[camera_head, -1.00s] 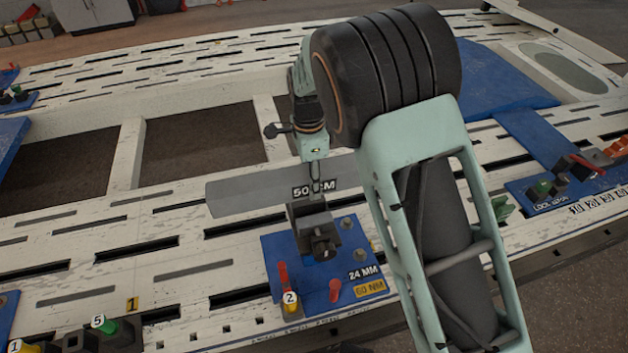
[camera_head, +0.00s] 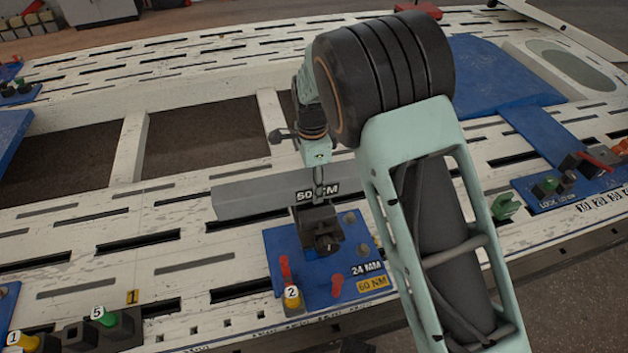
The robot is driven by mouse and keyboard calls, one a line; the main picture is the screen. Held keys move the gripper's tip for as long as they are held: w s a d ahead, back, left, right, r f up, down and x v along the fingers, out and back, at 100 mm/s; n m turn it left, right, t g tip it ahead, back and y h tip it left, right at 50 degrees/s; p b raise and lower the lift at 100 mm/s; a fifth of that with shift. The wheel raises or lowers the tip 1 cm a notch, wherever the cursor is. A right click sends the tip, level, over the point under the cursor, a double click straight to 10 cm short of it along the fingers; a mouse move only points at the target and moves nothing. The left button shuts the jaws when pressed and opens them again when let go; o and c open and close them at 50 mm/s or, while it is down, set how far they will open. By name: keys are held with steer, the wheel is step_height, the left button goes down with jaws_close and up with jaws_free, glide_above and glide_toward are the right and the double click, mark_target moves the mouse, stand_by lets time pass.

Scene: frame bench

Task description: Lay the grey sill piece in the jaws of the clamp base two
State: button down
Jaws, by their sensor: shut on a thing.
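The grey sill piece (camera_head: 250,198) is a long flat bar with a "50 CM" label, lying roughly level from left to right. My gripper (camera_head: 319,188) points down and is shut on it near the label. My forearm hides the sill's right part.
The pale slotted bench (camera_head: 80,262) has large dark openings behind the clamp. Red pegs (camera_head: 285,268) stand on the blue plate. Another blue clamp plate (camera_head: 560,190) is at the right.

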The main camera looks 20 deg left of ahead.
steer(key=shift+w+a+f+b, duration=0.15)
steer(key=shift+f+b, duration=0.7)
steer(key=shift+f, duration=1.05)
